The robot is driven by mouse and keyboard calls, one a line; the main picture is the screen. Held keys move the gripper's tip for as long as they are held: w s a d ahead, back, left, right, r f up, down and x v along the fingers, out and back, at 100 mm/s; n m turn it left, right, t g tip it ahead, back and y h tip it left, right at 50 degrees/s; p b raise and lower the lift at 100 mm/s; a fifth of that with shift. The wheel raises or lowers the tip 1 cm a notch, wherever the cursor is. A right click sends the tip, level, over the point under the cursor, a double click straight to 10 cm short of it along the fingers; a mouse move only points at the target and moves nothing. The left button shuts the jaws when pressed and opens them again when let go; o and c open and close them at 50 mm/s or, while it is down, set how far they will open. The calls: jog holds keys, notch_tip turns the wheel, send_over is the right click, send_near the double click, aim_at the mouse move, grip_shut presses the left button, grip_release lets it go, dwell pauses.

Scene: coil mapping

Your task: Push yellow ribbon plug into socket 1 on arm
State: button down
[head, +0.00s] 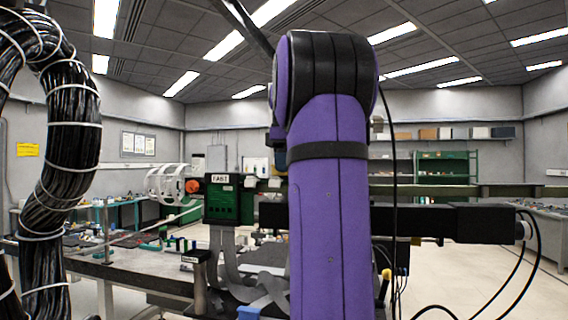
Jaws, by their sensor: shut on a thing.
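A large purple and black arm link fills the middle of the head view and hides what lies behind it. My gripper cannot be made out, nor anything it holds. A small yellow-topped dark piece (386,274) shows just right of the purple link, low down; I cannot tell whether it is the yellow ribbon plug. A black horizontal arm (480,223) reaches out to the right behind the link, with cables at its end. A green box (222,205) with a white label stands left of the link, with grey ribbon cables (228,262) hanging below it. Socket 1 cannot be made out.
A thick bundle of black cables (65,130) with white ties hangs at the left. A cluttered workbench (120,268) stands at lower left. White rings with an orange disc (192,186) stand left of the green box. Open floor (470,275) shows at lower right.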

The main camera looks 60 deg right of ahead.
jog(key=shift+f, duration=0.4)
dwell(0.5)
jog(key=c, duration=0.9)
grip_release()
jog(key=shift+r, duration=0.1)
notch_tip(320, 180, up, 11)
jog(key=shift+f, duration=0.2)
